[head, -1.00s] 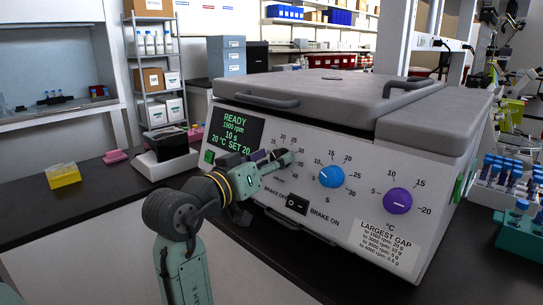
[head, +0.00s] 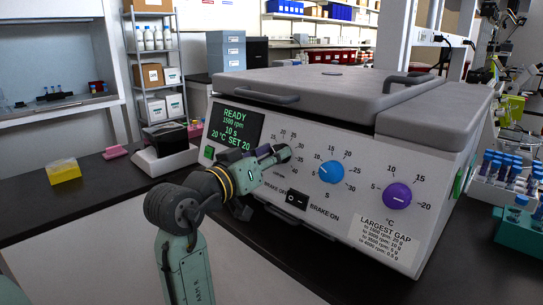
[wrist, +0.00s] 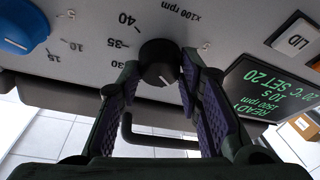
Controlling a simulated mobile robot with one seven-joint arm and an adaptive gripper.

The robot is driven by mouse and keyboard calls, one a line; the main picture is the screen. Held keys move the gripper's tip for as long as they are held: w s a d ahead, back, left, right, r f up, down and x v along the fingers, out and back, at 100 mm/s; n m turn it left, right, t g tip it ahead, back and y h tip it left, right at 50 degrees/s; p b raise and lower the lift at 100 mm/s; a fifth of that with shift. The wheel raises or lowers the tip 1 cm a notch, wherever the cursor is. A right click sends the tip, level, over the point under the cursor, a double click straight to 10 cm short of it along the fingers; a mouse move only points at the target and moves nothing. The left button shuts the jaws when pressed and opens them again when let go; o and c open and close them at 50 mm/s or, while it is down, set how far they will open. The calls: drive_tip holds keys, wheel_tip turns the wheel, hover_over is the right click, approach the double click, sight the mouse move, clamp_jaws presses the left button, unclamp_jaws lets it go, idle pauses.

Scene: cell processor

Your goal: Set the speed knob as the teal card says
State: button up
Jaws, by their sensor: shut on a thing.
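The speed knob (wrist: 158,62) is a round dark knob with a white mark, beside the "x100 rpm" scale in the wrist view. My gripper (head: 272,157) has its two dark, purple-padded fingers on either side of the knob and is shut on it. In the head view the fingers and wrist mostly hide the knob and part of its scale. The display (head: 236,127) reads READY, 1500 rpm, 10 s, 20 °C SET 20. I cannot make out a teal card in these frames.
A blue knob (head: 331,172) and a purple knob (head: 397,196) sit to the right on the same panel. A black brake switch (head: 297,199) is just below my gripper. The lid handle (head: 257,97) juts out above. A teal tube rack (head: 520,228) stands at the right.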

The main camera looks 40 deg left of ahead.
drive_tip(key=shift+f+m+b, duration=0.1)
drive_tip(key=shift+m+b, duration=0.3)
drive_tip(key=shift+b, duration=0.1)
drive_tip(key=shift+a+m+h+b, duration=0.1)
drive_tip(key=shift+m+h+b, duration=0.75)
drive_tip(key=shift+m+b, duration=0.85)
drive_tip(key=shift+a+m+h+b, duration=0.1)
drive_tip(key=shift+m+h+b, duration=0.9)
drive_tip(key=shift+m, duration=1.3)
drive_tip(key=o, duration=1.2)
drive_tip(key=shift+c, duration=0.2)
